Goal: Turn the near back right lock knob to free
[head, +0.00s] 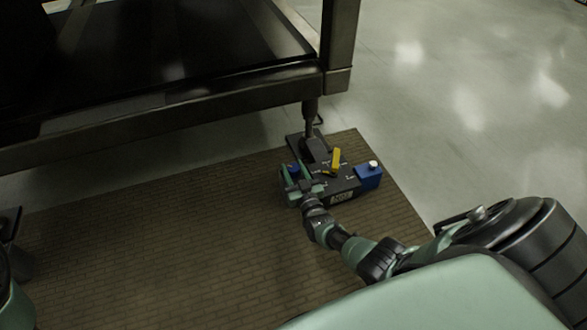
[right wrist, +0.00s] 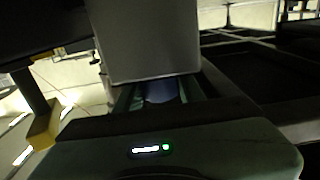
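A dark plate device (head: 338,184) sits on the brown mat under the corner leg of the big frame. A yellow lever (head: 336,158) stands on its top. A blue block (head: 368,178) with a pale knob (head: 373,164) is at its right side. My right gripper (head: 298,173) is at the device's left side, its green fingers apart around a blue part (head: 293,169). In the right wrist view this blue part (right wrist: 160,90) lies between the fingers, with small gaps beside it. Its knob is not clearly seen. My left gripper is not in view.
The heavy dark frame (head: 170,118) stands above and behind the device, its leg (head: 310,112) reaching down to it. Grey floor (head: 460,120) is open at the right.

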